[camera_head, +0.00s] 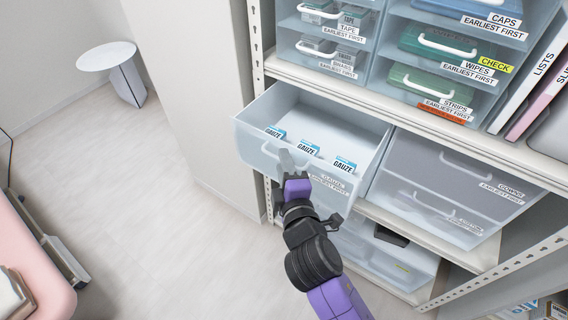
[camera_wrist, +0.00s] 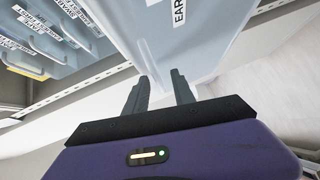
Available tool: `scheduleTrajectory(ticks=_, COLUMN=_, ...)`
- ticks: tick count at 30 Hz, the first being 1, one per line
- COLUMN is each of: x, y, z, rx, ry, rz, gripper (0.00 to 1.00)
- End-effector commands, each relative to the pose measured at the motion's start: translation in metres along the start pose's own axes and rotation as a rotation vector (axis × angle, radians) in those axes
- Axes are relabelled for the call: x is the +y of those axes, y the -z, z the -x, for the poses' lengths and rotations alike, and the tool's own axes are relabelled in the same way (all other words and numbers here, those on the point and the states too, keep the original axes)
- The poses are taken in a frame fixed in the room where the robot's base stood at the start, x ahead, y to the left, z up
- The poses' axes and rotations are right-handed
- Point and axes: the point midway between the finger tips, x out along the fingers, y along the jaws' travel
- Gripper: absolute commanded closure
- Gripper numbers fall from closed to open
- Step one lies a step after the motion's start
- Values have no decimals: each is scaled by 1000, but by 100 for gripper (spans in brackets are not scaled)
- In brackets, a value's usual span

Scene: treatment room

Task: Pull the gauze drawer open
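The gauze drawer (camera_head: 257,148) is a translucent bluish bin, pulled well out of the shelf in the head view. Several blue-and-white gauze packs stand inside, and a gauze label sits on its front. My gripper (camera_head: 287,170) is at the drawer's front, by its handle. In the wrist view the drawer front (camera_wrist: 195,40) fills the top middle. Its pale handle (camera_wrist: 151,62) runs toward the space between the fingers of my gripper (camera_wrist: 160,80). The fingers stand apart, with a visible gap at the handle; firm contact does not show.
A closed drawer labelled gowns (camera_head: 460,175) is right of the gauze drawer. Tape, wipes and strips bins (camera_head: 430,85) fill the shelf above. A lower bin (camera_head: 400,262) sits below. A round white side table (camera_head: 106,56) stands at left. The floor (camera_head: 130,200) between is clear.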

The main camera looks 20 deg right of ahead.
Motion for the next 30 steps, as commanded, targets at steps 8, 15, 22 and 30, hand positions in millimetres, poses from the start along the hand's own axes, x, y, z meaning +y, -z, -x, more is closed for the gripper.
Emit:
scheduleTrajectory(ticks=8, x=1, y=0, z=0, rx=1, ry=-2, rz=0, gripper=70)
scheduleTrajectory(ticks=15, x=-1, y=0, z=26, rx=2, ry=0, rz=0, gripper=70)
scheduleTrajectory(ticks=22, x=-1, y=0, z=62, rx=1, ry=-1, rz=1, gripper=70)
scheduleTrajectory(ticks=30, x=0, y=0, z=78, rx=0, ry=0, rz=1, gripper=70)
